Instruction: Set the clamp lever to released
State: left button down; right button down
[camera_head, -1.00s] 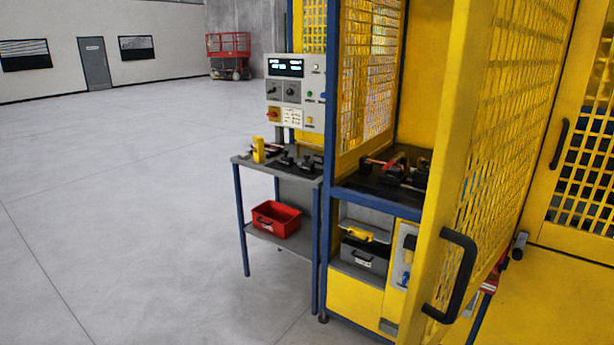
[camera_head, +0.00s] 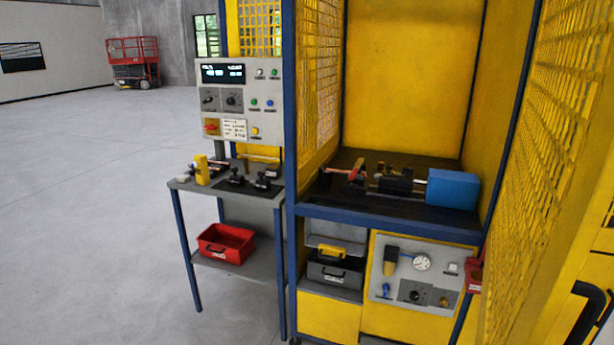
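The clamp lever cannot be singled out for sure. Inside the open yellow cage, a machine with dark fixtures (camera_head: 395,185) and a blue block (camera_head: 452,189) sits on a dark bed. A thin red-orange bar (camera_head: 335,172) shows at the left end of this machine; I cannot tell whether it is the lever or the tube. Neither of my grippers is in view.
The yellow mesh door (camera_head: 560,150) stands open at the right, its black handle (camera_head: 590,315) near the lower corner. A control box (camera_head: 238,100) and a side table (camera_head: 190,186) with a red bin (camera_head: 226,243) stand left. A gauge panel (camera_head: 415,275) is below the bed. Floor at left is clear.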

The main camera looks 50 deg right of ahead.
aim_at(357, 168)
jog(key=i+z, duration=0.4)
jog(key=i+j+z, duration=0.2)
jog(key=i+z, duration=0.2)
jog(key=i+l+z, duration=0.15)
jog(key=z, duration=0.3)
jog(key=i+z, duration=0.3)
jog(key=z, duration=0.15)
jog(key=i+z, duration=0.25)
jog(key=z, duration=0.15)
jog(key=i+j+z, duration=0.1)
jog(key=z, duration=0.35)
jog(key=i+j+z, duration=0.35)
jog(key=i, duration=0.2)
jog(key=i+j+z, duration=0.4)
jog(key=i+j, duration=0.05)
jog(key=i, duration=0.05)
